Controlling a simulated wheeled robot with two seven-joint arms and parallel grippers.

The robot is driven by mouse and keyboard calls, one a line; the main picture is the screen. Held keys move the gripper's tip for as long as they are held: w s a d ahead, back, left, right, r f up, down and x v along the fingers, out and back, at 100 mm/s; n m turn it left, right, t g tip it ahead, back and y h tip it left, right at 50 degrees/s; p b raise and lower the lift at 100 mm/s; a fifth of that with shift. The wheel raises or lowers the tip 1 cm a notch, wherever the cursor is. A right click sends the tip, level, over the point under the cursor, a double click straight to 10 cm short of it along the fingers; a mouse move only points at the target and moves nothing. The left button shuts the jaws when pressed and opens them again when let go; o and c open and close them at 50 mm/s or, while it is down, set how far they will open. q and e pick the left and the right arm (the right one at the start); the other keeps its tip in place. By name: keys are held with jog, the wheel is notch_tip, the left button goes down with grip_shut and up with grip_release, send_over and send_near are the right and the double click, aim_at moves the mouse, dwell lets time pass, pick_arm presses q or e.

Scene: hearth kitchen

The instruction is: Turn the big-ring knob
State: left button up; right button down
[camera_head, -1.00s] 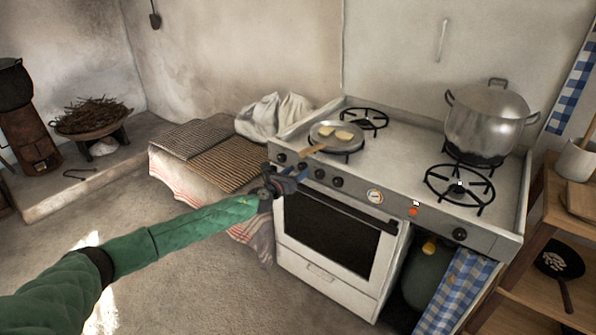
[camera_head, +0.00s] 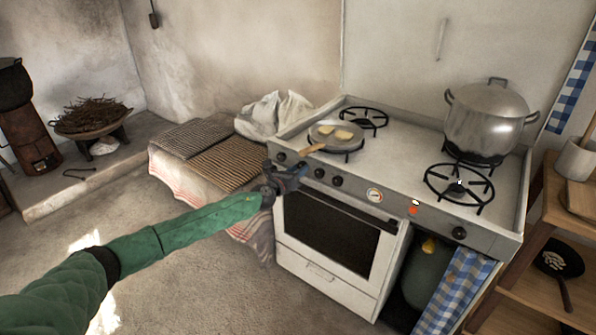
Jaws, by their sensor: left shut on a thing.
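The white stove (camera_head: 408,153) has black knobs along its front panel. Knobs show at the far left (camera_head: 281,157), left of the middle (camera_head: 319,173), beside that one (camera_head: 337,181), and at the far right (camera_head: 459,233). My left gripper (camera_head: 298,169) is at the left part of the panel, between the far-left knob and the one left of the middle. It is shut on a knob there, which the gripper mostly hides. I cannot read any marking that tells which burner it serves. My right gripper is out of view.
A pan (camera_head: 334,135) with a wooden handle reaching over the front edge sits just above my gripper. A big steel pot (camera_head: 486,120) stands at the back right. The oven door (camera_head: 330,232) is shut. A cloth-covered bench (camera_head: 195,180) adjoins the stove's left.

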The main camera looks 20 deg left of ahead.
pick_arm(q)
jog(key=shift+f, duration=0.1)
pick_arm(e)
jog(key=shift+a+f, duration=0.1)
pick_arm(q)
jog(key=n, duration=0.6)
jog(key=n+p, duration=0.1)
jog(key=n, duration=0.2)
jog(key=shift+n, duration=0.3)
jog(key=shift+n+p, duration=0.35)
jog(key=shift+n, duration=1.45)
jog(key=shift+p, duration=0.3)
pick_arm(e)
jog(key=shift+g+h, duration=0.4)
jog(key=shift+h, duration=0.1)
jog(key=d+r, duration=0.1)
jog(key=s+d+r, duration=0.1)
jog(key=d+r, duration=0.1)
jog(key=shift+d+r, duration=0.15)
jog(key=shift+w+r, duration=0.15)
